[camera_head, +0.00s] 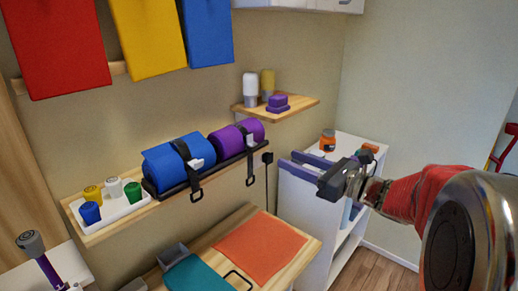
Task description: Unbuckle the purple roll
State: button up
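The purple roll (223,141) lies beside a blue roll (163,168) in a dark rack on the wooden wall shelf. A black strap (245,146) goes around the purple roll, with a small light buckle (250,139) at its front. The strap's tail hangs below the shelf edge with a loop at its end. Whether the buckle is fastened is too small to tell. My gripper (288,159) is to the right of the purple roll and apart from it. Its two purple fingers are spread, with nothing visible between them.
A white tray (110,213) of coloured jars stands left of the rolls. A higher corner shelf (300,106) holds bottles and purple blocks. A white cart (352,143) stands behind my gripper. Below is a wooden bench with an orange mat (260,248).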

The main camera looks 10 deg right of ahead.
aim_at(252, 140)
jog(key=x, duration=1.2)
jog(key=shift+c, duration=0.4)
